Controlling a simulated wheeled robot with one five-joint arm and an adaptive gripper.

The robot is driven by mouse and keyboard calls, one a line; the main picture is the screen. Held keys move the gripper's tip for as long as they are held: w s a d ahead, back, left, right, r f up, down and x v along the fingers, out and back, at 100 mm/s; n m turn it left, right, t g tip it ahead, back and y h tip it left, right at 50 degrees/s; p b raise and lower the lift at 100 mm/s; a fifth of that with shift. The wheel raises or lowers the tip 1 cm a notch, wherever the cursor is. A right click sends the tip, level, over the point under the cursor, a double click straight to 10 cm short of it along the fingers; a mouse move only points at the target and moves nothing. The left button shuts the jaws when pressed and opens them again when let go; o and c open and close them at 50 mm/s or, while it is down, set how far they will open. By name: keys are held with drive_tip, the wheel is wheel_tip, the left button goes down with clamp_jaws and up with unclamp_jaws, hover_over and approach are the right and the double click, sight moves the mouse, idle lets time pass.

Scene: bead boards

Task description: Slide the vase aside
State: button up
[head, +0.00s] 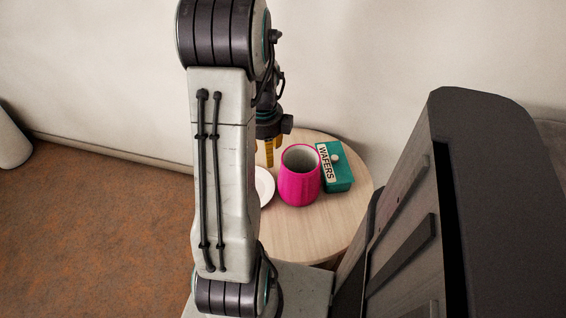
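The vase (297,185) is bright pink with a grey inside. It stands upright on a round light wood table (318,234). My gripper (270,152) points down just left of and behind the vase. Its yellow fingers show only in part, and my arm hides much of that area. I see nothing held between the fingers. I cannot tell how far apart they are, nor whether they touch the vase.
A white plate (265,186) lies to the left, partly behind my arm. The table's front is clear. A wall (350,60) rises behind.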

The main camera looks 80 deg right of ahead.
sight(283, 175)
drive_tip(key=s+f+m, duration=0.1)
drive_tip(key=s, duration=0.1)
drive_tip(key=s+d+f+m, duration=0.1)
drive_tip(key=s+f+m, duration=0.1)
drive_tip(key=shift+s+d+f+m+b, duration=0.1)
drive_tip(key=shift+f+m+b, duration=0.15)
drive_tip(key=shift+m+b, duration=0.1)
drive_tip(key=shift+f+b, duration=0.85)
drive_tip(key=shift+f, duration=2.8)
clamp_jaws()
